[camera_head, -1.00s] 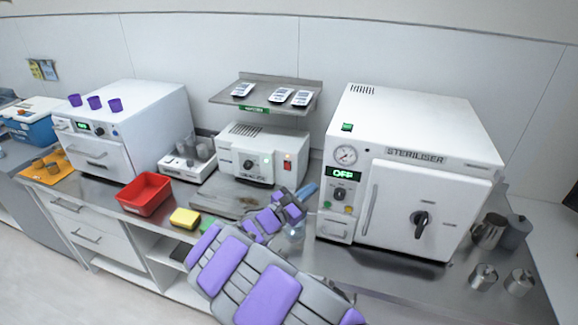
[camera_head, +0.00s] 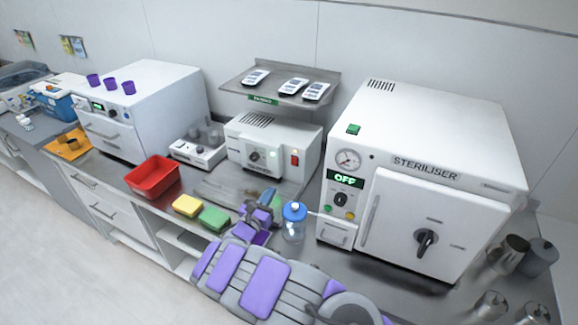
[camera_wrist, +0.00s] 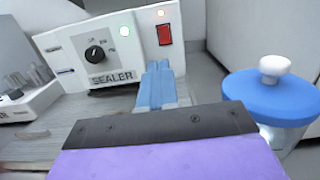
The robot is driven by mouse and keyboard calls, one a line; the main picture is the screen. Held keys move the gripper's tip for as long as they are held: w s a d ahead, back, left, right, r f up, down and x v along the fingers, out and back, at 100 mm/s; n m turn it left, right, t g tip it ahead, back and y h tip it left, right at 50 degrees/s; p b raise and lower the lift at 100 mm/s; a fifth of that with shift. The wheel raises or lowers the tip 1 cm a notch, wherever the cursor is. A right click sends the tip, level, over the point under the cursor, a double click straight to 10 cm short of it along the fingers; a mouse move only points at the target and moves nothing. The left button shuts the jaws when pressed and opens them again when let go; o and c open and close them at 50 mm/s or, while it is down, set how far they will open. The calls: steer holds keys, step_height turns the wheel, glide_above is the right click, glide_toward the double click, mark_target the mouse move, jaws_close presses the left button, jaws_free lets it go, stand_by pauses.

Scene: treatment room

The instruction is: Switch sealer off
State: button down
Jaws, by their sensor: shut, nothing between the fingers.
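The sealer (camera_head: 275,146) is a white box on the counter under a small shelf; the wrist view shows its label "SEALER" (camera_wrist: 112,78). In the head view my gripper (camera_head: 268,196) is low before the sealer's right part.
A jar with a blue lid (camera_head: 294,212) stands close to the right of my gripper. The steriliser (camera_head: 432,180), showing OFF, is further right. A green sponge (camera_head: 214,218), yellow sponge (camera_head: 186,205) and red tray (camera_head: 153,177) lie left. The shelf (camera_head: 262,87) overhangs the sealer.

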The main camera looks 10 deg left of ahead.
mark_target(293, 160)
steer(key=shift+w+d, duration=0.25)
steer(key=shift+d, duration=0.2)
steer(key=b+x, duration=0.3)
steer(key=x, duration=1)
steer(key=shift+w+r, duration=0.1)
steer(key=shift+w, duration=0.2)
steer(key=shift+r, duration=0.1)
